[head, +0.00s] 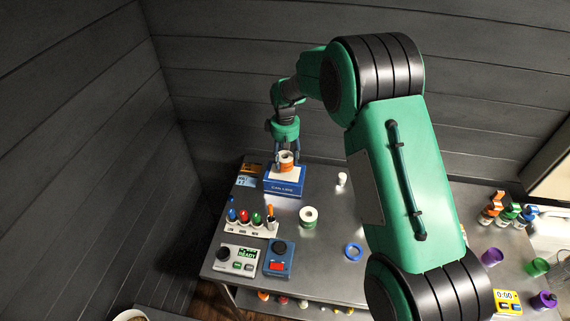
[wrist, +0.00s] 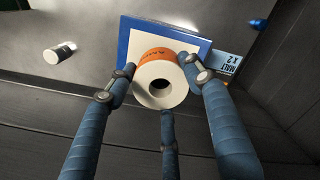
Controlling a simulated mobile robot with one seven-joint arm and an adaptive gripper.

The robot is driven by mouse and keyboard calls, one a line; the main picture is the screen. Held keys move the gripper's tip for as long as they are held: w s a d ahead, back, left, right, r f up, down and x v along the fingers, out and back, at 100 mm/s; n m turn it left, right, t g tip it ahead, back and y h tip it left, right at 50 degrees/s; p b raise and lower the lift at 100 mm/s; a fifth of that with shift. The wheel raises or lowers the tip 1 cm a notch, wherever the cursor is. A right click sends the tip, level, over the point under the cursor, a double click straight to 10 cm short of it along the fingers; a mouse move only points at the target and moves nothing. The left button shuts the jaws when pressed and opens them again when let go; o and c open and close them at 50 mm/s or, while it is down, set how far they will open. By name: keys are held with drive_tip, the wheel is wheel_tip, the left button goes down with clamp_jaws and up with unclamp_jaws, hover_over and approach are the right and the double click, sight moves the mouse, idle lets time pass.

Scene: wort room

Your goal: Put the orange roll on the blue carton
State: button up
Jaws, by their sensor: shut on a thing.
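The orange roll (head: 286,158) is a white-cored roll with an orange outer band. In the wrist view the roll (wrist: 160,82) sits between my fingers, with its round hole facing the camera. The blue carton (head: 283,188) stands at the back left of the table, with a white top and blue sides. It also shows behind the roll in the wrist view (wrist: 124,42). My gripper (head: 286,150) is shut on the roll, over the carton's top. Whether the roll's underside touches the carton is hidden.
A green-and-white roll (head: 308,217) and a blue ring (head: 353,252) lie on the metal table (head: 325,200). A small white cylinder (head: 342,179) stands right of the carton. A rack of coloured-top items (head: 252,222) and a blue device (head: 279,258) stand nearer the front left.

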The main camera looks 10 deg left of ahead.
sight(285, 164)
idle(0.3)
drive_tip(key=shift+f, duration=1.7)
drive_tip(key=shift+f, duration=0.15)
drive_tip(key=o, duration=1.2)
wheel_tip(285, 164, up, 12)
drive_tip(key=shift+f, duration=0.1)
drive_tip(key=shift+r, duration=0.25)
